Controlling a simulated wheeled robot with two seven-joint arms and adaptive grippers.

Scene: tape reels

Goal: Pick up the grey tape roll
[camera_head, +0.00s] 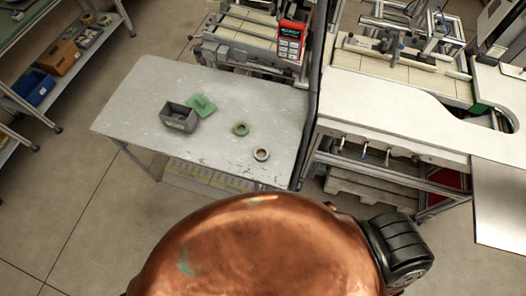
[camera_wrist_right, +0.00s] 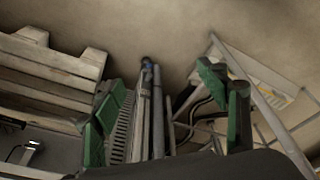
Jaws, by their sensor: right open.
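The grey tape roll (camera_head: 261,154) lies flat near the front right edge of the grey table in the head view. A metal frame and a pallet lie beyond the fingers; the grey roll is not in that view. My left gripper is not in view.
A grey bin (camera_head: 179,118) and a flat green piece (camera_head: 201,105) sit on the grey table (camera_head: 130,115), left of the rolls. A white-topped workbench (camera_head: 390,112) stands to the right, behind a dark upright post. A wooden pallet (camera_wrist_right: 50,72) shows in the wrist view.

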